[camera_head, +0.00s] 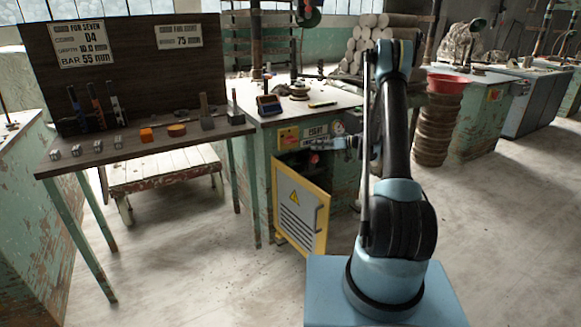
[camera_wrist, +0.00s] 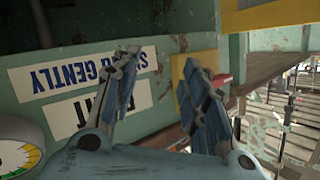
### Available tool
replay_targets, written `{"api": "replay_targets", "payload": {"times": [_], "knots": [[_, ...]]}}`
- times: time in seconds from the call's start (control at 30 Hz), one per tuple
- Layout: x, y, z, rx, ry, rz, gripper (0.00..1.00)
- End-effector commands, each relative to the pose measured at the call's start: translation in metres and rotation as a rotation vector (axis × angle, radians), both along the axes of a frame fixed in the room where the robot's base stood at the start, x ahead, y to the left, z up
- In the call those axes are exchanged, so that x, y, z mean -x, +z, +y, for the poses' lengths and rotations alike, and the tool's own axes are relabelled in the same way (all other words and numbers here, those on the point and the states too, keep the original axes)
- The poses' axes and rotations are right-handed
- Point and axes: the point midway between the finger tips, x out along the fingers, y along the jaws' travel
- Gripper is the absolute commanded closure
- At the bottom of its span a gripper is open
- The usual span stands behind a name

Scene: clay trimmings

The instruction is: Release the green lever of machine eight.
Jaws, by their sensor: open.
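Machine eight (camera_head: 262,160) is the worn green cabinet at the middle of the head view, with a small white sign (camera_head: 316,132) on its front. The sign appears upside down in the wrist view (camera_wrist: 80,78), partly hidden by a finger. My gripper (camera_head: 338,143) is at the upper front of the cabinet, above the open compartment. In the wrist view my gripper (camera_wrist: 160,62) has its blue fingers spread, with nothing seen between them. I cannot make out a green lever in either view. A red part (camera_head: 314,158) shows inside the compartment, below and left of my gripper.
A yellow-framed door (camera_head: 301,216) hangs open below my gripper. A gauge (camera_head: 338,128) sits beside the sign. A wooden table (camera_head: 105,158) with tools stands left.

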Motion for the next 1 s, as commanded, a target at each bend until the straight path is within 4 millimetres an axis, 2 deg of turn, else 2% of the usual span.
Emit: {"api": "replay_targets", "payload": {"times": [0.03,0.3,0.5,0.6,0.83,1.0], "knots": [[-0.006,-0.014,0.000,-0.016,0.002,-0.020,0.59],[-0.022,-0.079,-0.002,-0.106,0.009,-0.134,0.59],[-0.023,-0.124,-0.005,-0.165,0.006,-0.214,0.59],[-0.022,-0.140,-0.006,-0.185,0.003,-0.242,0.59],[-0.020,-0.156,-0.006,-0.207,0.002,-0.273,0.59],[-0.024,-0.156,0.008,-0.209,0.004,-0.274,0.59]]}}
